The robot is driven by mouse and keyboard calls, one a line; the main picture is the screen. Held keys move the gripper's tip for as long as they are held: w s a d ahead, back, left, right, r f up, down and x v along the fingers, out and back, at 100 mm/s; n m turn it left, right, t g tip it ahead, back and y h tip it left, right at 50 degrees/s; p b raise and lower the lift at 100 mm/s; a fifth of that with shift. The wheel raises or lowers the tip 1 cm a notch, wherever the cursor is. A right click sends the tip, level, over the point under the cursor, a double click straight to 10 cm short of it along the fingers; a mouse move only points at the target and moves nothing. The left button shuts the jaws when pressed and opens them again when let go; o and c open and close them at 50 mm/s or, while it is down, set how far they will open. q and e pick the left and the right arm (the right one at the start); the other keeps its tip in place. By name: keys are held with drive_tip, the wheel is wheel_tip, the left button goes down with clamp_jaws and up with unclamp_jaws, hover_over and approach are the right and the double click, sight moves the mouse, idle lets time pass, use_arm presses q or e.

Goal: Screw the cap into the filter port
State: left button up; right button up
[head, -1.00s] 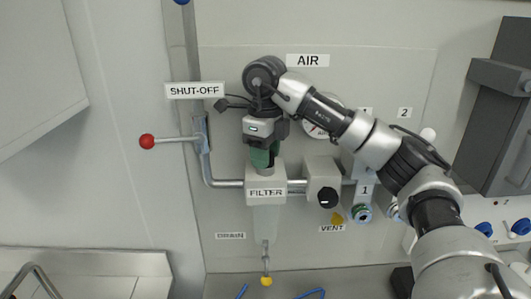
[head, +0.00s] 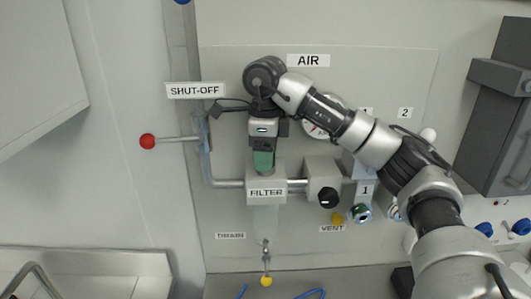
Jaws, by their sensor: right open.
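The filter (head: 266,194) is a pale block with a clear bowl below it, mounted on the wall panel in the head view. My right gripper (head: 263,161) points straight down just over the top of the filter block. It is open. A green part shows at its lower end, right above the filter. I cannot tell whether this is a finger face or the cap. The filter port's opening and the cap's seating are hidden behind the gripper and the block's front. My left gripper is not in view.
A shut-off lever with a red knob (head: 148,141) juts out on the left. A regulator with a black knob (head: 328,198) sits right of the filter. A gauge (head: 322,120) is partly behind my right arm. A yellow drain knob (head: 266,281) hangs below.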

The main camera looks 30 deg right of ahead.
drive_tip(key=n, duration=0.4)
idle(0.3)
drive_tip(key=shift+n, duration=2.1)
drive_tip(key=n, duration=0.4)
